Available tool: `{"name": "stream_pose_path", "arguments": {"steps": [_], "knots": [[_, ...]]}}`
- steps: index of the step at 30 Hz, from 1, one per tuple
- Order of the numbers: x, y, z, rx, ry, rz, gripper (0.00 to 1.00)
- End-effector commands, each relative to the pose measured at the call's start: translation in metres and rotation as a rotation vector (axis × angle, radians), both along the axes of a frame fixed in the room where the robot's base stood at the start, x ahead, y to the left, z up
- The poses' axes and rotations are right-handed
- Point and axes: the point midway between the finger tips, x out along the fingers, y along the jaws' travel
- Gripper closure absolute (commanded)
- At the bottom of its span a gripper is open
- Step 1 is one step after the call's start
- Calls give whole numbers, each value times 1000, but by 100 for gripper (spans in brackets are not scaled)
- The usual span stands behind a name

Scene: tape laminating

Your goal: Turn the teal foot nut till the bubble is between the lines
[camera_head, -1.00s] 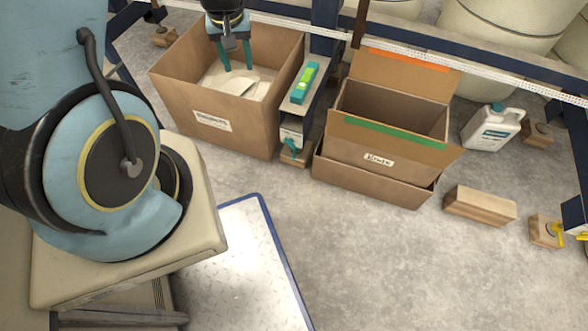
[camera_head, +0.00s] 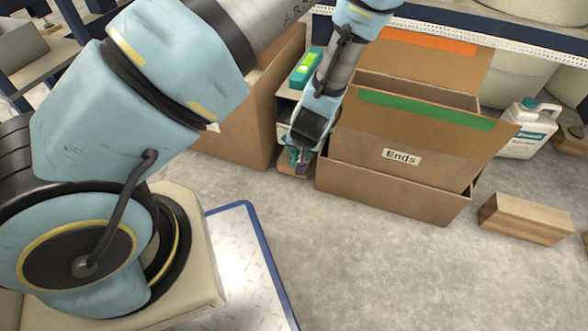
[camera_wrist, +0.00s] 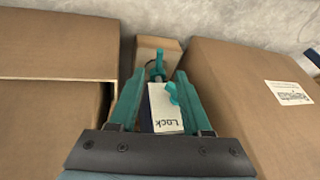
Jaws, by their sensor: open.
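The teal foot nut (camera_wrist: 158,68) shows in the wrist view between and just beyond my two teal fingertips. A wooden block (camera_wrist: 158,48) is behind it. My gripper (camera_wrist: 160,76) is open, with a finger on each side of a white plate marked "Lock" (camera_wrist: 167,122) and its teal lever (camera_wrist: 172,93). I cannot tell whether either finger touches anything. In the head view my gripper (camera_head: 298,158) is low between the cardboard boxes and mostly hides the foot. The teal level with its bright green vial (camera_head: 305,68) lies on the rail end above; its bubble is too small to read.
A cardboard box (camera_head: 235,135) stands close on the left, and the "Ends" box (camera_head: 400,185) close on the right, leaving a narrow gap. A wooden block (camera_head: 525,218) and a white jug (camera_head: 527,130) are further right. The floor in front is clear.

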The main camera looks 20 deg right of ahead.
Motion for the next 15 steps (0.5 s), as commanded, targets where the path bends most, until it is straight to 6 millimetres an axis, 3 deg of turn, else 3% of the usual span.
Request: {"name": "stream_pose_path", "arguments": {"steps": [15], "knots": [[36,-4,-80,1,2,1,52]]}}
